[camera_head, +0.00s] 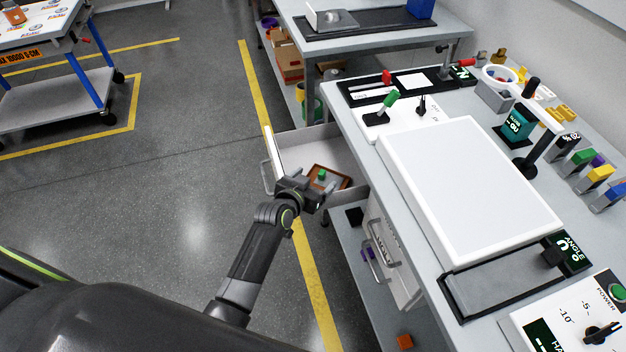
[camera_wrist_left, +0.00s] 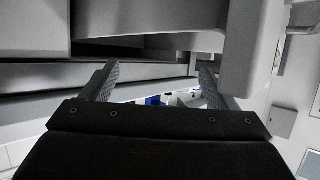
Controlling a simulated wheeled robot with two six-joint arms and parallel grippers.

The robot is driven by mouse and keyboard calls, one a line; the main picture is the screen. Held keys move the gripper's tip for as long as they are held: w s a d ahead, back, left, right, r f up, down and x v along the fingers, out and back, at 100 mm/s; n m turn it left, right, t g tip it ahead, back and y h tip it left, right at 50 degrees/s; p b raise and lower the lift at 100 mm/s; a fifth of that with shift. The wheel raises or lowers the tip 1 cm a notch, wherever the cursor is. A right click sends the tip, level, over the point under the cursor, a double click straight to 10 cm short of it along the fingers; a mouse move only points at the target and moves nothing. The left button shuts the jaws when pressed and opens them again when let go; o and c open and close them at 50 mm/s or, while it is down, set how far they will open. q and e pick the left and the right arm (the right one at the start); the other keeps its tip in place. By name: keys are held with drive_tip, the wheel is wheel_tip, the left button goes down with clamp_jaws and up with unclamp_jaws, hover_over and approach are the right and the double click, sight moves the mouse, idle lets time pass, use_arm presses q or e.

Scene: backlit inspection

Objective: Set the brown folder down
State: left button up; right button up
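A flat brown-edged item (camera_head: 343,184) lies in the open drawer under the workbench in the head view. It may be the brown folder, but it looks more like a shallow tray, and a small green piece (camera_head: 321,175) shows on it. My left gripper (camera_head: 314,187) is at the drawer, in front of this item and partly covering it. In the left wrist view its two fingers (camera_wrist_left: 155,88) are wide apart, with nothing held between them. No folder shows clearly in the wrist view. My right gripper is not in view.
The open drawer (camera_head: 318,138) juts out left from the workbench. A large white panel (camera_head: 465,185) covers much of the bench top. Several small colored blocks line its right side. A cart (camera_head: 75,95) stands at the upper left; the floor between is clear.

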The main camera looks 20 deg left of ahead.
use_arm(q)
drive_tip(key=shift+o, duration=0.2)
drive_tip(key=shift+r, duration=0.15)
drive_tip(key=r+v, duration=0.1)
drive_tip(key=v, duration=1.1)
